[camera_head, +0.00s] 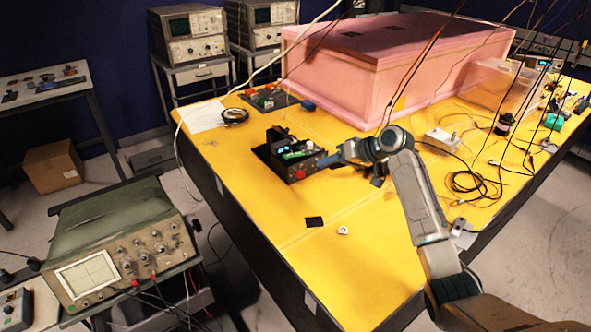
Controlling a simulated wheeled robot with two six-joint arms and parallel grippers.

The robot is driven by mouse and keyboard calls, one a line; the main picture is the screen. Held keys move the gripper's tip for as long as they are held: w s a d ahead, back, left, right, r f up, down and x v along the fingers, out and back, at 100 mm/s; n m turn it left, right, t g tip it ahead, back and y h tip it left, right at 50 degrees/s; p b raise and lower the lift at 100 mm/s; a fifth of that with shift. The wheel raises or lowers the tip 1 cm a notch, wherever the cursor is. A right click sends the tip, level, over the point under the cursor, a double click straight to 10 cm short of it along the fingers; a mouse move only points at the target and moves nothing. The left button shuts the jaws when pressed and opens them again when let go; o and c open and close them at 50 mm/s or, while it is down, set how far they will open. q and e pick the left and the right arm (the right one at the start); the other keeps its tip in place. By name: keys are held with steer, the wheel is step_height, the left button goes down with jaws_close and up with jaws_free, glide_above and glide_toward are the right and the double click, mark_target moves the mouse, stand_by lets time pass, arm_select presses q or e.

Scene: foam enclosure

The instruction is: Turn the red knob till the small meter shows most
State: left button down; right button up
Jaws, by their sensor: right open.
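A small black device (272,158) stands on the yellow table, with its front toward me. The red knob (299,174) is on its front, low at the right end. A small lit blue-white display (281,150) shows on the device, perhaps the small meter; its reading is too small to make out. My right gripper (322,163) comes in from the right and is open, close beside the knob. I cannot tell whether it touches the knob. My left gripper is out of view.
A large pink foam box (345,85) stands behind the device. Black cables (470,184) and a clear box (495,85) are at the right. The table's front is mostly bare. A green oscilloscope (118,250) stands at the lower left.

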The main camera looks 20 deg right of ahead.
mark_target(303, 174)
steer(key=p+x, duration=0.1)
steer(key=x, duration=0.2)
steer(key=shift+a+f, duration=0.15)
steer(key=shift+a, duration=0.05)
steer(key=p+x, duration=0.1)
steer(key=x, duration=0.3)
steer(key=shift+w+a+f, duration=0.15)
steer(key=shift+w+a, duration=0.05)
steer(key=shift+w, duration=0.1)
steer(key=shift+w+a+f+p, duration=0.2)
steer(key=shift+a+f+p, duration=0.05)
steer(key=shift+p, duration=0.05)
steer(key=shift+w+a+f, duration=0.1)
steer(key=shift+f, duration=0.1)
steer(key=shift+c, duration=0.6)
jaws_close()
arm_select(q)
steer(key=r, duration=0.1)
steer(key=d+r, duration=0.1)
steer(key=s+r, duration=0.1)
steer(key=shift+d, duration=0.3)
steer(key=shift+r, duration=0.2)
